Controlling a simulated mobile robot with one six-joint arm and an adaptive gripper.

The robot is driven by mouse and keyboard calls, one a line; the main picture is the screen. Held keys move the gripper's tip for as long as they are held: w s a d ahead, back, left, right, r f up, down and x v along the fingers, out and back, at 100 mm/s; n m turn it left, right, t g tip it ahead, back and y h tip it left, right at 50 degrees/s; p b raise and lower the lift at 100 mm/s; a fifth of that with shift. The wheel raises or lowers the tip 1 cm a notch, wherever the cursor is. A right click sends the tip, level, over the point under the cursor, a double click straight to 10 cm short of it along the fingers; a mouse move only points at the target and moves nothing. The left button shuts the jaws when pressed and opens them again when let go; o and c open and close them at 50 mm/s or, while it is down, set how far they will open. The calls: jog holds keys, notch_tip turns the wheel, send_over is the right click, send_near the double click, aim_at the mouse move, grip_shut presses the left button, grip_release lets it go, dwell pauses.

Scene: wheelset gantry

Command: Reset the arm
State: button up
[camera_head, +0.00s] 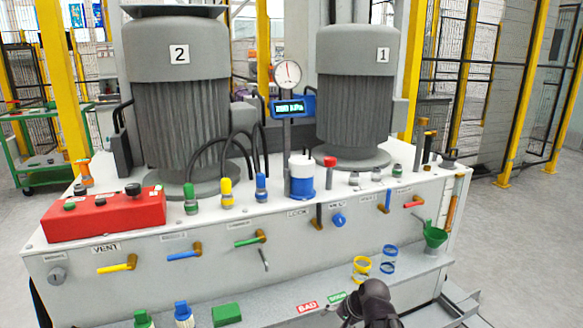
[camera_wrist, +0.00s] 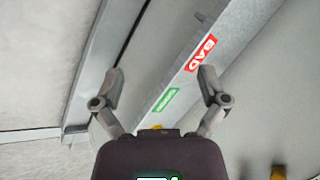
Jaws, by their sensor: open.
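My gripper (camera_wrist: 160,85) shows in the wrist view with its two fingers spread apart and nothing between them. Beyond the fingers is a grey metal ledge (camera_wrist: 240,55) with a red BAD label and a green label. In the head view my dark wrist (camera_head: 372,302) is at the bottom, right of the middle, in front of the ledge (camera_head: 270,312) of the machine. The fingers cannot be made out clearly there.
The white machine (camera_head: 200,255) carries two grey motors, a red control box (camera_head: 105,213), a gauge (camera_head: 288,75) and several coloured valve handles. Yellow and blue rings (camera_head: 388,259) and a green funnel (camera_head: 434,238) are near my wrist. Open floor (camera_head: 525,260) lies at the right.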

jog(key=s+d+f+n+g+h, duration=0.2)
jog(key=s+d+n+g+h, duration=0.3)
jog(key=s, duration=0.3)
notch_tip(320, 180, up, 37)
jog(key=t+p, duration=0.1)
jog(key=p, duration=3.7)
jog(key=shift+w+r+n, duration=0.2)
jog(key=shift+w+n, duration=0.1)
jog(key=shift+n, duration=0.1)
dwell(1.5)
